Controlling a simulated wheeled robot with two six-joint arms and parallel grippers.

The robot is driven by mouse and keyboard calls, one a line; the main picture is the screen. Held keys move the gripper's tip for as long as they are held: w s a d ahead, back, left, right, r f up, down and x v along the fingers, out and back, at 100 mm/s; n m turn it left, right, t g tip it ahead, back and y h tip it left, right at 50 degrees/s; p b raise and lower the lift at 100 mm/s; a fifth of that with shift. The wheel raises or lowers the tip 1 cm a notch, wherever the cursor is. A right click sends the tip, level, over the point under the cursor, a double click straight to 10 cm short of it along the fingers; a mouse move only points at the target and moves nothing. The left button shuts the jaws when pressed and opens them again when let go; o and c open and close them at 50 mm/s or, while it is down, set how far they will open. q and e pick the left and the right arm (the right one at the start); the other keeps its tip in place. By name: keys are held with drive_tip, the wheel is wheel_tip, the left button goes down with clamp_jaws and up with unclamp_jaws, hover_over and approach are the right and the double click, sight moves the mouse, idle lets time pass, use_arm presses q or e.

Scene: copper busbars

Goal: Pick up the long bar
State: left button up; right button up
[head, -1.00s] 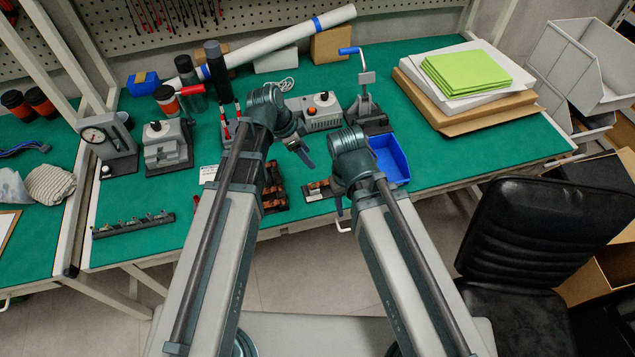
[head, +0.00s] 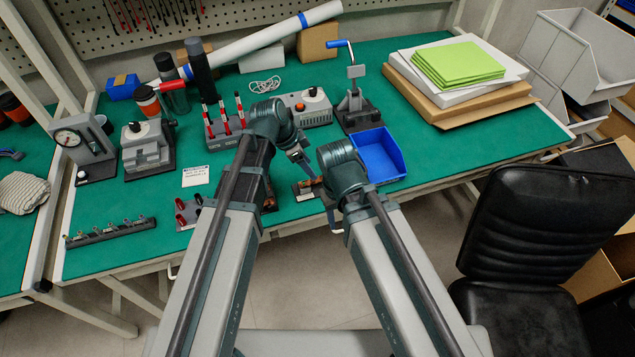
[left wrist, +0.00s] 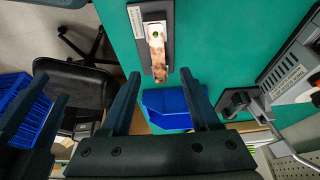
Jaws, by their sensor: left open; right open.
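A copper bar (left wrist: 156,45) lies on a dark labelled holder (left wrist: 170,14) in the left wrist view. In the head view a bit of copper (head: 312,182) on the same holder shows between my grippers, left of the blue bin (head: 385,160). More copper (head: 270,200) shows partly behind my left arm. I cannot tell which piece is the long bar. My left gripper (head: 306,166) is open and empty; its fingers (left wrist: 160,74) point toward the near end of the copper bar, apart from it. My right gripper (head: 331,216) is open at the bench's front edge.
A crank-handled press (head: 357,95) and a grey control box (head: 308,108) stand behind. A screwdriver rack (head: 222,127) stands left of my left arm. A black chair (head: 525,235) is at the right front.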

sight(312, 181)
use_arm(q)
drive_tip(key=shift+s+a+b+x, duration=0.1)
drive_tip(key=shift+a+b+x, duration=0.05)
drive_tip(key=shift+b+x, duration=1.2)
drive_tip(key=shift+s+a+b+x, duration=0.1)
drive_tip(key=shift+a+b+x, duration=0.05)
drive_tip(key=shift+b+x, duration=1.15)
clamp_jaws()
